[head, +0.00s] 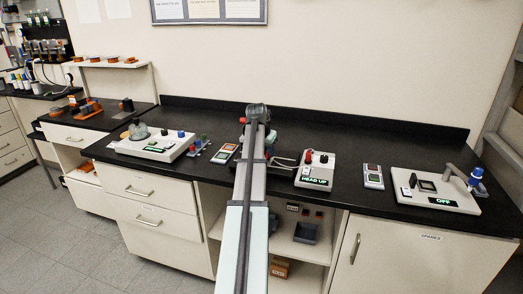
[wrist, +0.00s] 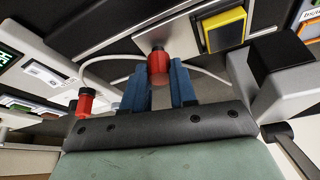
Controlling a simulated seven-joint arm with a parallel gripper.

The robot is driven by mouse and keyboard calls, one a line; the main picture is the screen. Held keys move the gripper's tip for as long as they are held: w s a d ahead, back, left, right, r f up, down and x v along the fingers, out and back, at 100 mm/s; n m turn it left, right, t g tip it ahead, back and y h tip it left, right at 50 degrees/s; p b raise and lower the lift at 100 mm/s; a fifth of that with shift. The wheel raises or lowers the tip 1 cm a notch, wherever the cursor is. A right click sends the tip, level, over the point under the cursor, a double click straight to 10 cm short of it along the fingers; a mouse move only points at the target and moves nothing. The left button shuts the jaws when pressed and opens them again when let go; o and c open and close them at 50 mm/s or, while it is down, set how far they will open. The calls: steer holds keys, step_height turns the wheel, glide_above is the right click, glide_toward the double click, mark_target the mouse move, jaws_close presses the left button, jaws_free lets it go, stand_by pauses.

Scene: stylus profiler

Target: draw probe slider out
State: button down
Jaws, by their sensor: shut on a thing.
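In the wrist view, my gripper (wrist: 157,76) has its two blue fingers closed on a red knob (wrist: 158,62) with a dark end. The knob sits in front of a light grey plate (wrist: 180,32). It looks like the probe slider's handle, but the slider's own body is not clear. In the head view, my arm covers the gripper and most of this spot. The white control box (head: 315,172) just right of my arm has a lit "HEAD UP" display and a red knob on top (wrist: 85,102).
A white cable (wrist: 100,68) curves close around my fingers. A yellow-framed block (wrist: 226,30) stands close by on the right. A white unit with a lit "OFF" display (head: 438,191) is at the right; another white instrument (head: 150,145) is at the left. The black counter (head: 340,140) behind is clear.

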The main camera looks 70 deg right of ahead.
steer(key=s, duration=0.9)
steer(key=shift+s, duration=0.35)
steer(key=c, duration=0.9)
jaws_free()
steer(key=v, duration=1.3)
steer(key=shift+r, duration=0.4)
steer(key=shift+w+a+f, duration=0.1)
